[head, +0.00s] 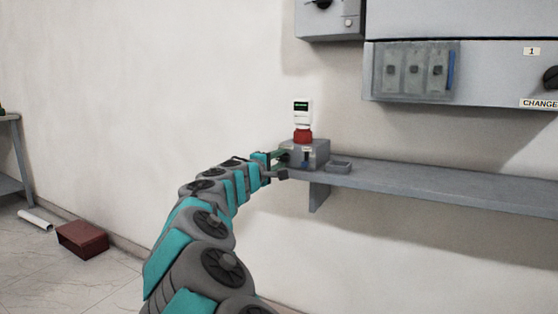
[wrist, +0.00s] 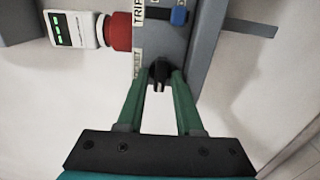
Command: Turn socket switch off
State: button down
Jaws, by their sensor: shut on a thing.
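A grey socket box (head: 317,150) stands on the left end of a wall shelf, with a red plug (head: 303,136) and a white device (head: 303,113) on top. The wrist view shows the box (wrist: 204,40) sideways, with the red plug (wrist: 121,31) and the white device with green marks (wrist: 74,29) to its left. A small black switch (wrist: 160,71) sticks out of the box's near face. My gripper (wrist: 161,77) has its two green fingertips on either side of this switch, shut on it. In the head view my gripper (head: 283,158) is at the box's left side.
A blue slider (wrist: 179,17) is on the box beside a "TRIP" label. Grey cabinets (head: 480,75) hang above right. A red-brown box (head: 82,239) lies on the floor.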

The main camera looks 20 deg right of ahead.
jog(key=c, duration=0.8)
grip_release()
jog(key=shift+c, duration=0.2)
jog(key=shift+a, duration=0.15)
jog(key=v, duration=0.7)
jog(key=shift+s+a+b, duration=0.2)
jog(key=shift+b, duration=0.15)
